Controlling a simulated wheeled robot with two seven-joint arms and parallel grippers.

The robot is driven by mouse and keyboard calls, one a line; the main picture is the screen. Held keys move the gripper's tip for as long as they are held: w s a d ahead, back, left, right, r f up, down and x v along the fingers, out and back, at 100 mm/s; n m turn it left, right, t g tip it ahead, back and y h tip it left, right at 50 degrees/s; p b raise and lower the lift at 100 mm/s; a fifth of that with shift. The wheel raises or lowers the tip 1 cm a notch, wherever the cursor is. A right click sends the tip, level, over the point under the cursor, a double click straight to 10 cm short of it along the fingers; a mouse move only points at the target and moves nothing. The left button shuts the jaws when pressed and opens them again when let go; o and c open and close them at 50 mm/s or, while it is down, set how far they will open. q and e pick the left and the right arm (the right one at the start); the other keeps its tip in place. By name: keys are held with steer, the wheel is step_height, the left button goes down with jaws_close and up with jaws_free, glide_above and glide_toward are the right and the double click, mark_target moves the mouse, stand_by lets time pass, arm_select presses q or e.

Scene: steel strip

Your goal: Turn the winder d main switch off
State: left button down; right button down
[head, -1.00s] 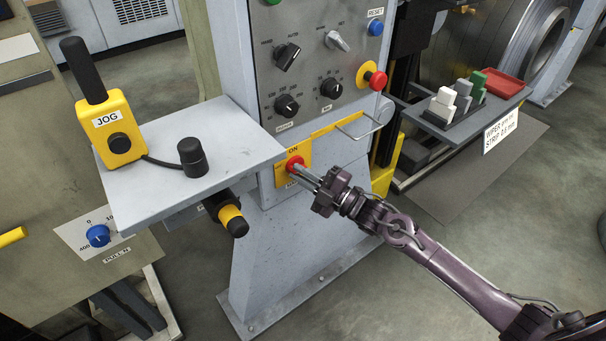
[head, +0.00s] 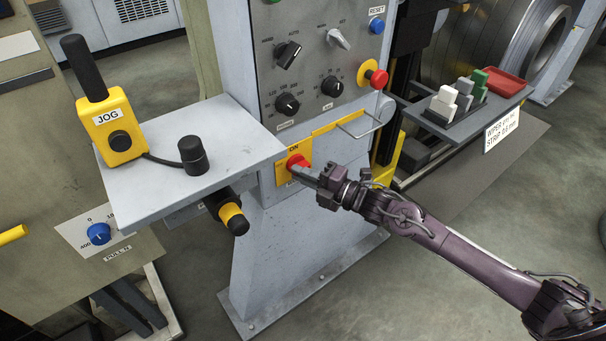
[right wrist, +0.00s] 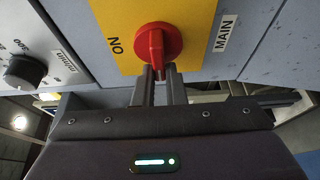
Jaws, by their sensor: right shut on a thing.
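The main switch is a red rotary knob (head: 296,161) on a yellow plate (head: 281,172) on the grey cabinet, below the control panel. In the right wrist view the red knob (right wrist: 158,45) sits on its yellow plate (right wrist: 205,22), with "ON" and "MAIN" lettering beside it. My right gripper (head: 308,173) reaches in from the right. In the right wrist view its two fingers (right wrist: 158,78) are shut on the knob's handle, one on each side. My left gripper is not in view.
A grey shelf (head: 235,160) juts out left of the switch, carrying a yellow JOG pendant (head: 113,130) and a black knob (head: 193,156). A red emergency button (head: 378,78) and a wire handle (head: 362,127) are above right. A tray of blocks (head: 440,118) stands to the right.

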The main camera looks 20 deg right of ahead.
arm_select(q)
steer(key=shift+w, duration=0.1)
arm_select(e)
steer(key=shift+f, duration=0.1)
steer(key=c, duration=1.5)
jaws_free()
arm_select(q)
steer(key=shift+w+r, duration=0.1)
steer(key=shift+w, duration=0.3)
